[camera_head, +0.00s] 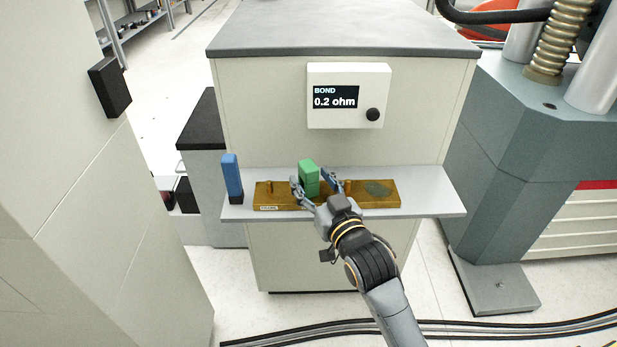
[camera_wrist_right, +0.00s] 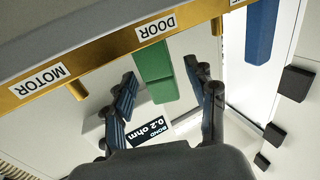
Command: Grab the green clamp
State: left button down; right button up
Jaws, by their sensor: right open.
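The green clamp (camera_head: 309,177) stands upright on a brass-coloured bar (camera_head: 272,197) that lies on a light shelf. My right gripper (camera_head: 314,183) is open, with one finger to the left of the clamp and one to the right. In the right wrist view the green clamp (camera_wrist_right: 154,72) shows between the two open fingers (camera_wrist_right: 166,92), a little beyond the tips. I cannot tell whether either finger touches it. My left gripper is not in view.
A blue block (camera_head: 231,178) stands at the shelf's left end. A white meter box (camera_head: 348,97) reading 0.2 ohm is on the cabinet above. The shelf's right end (camera_head: 435,190) is clear. A grey machine (camera_head: 535,160) stands to the right.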

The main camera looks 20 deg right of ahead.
jog(key=shift+w+a, duration=0.1)
jog(key=shift+w, duration=1.05)
grip_shut()
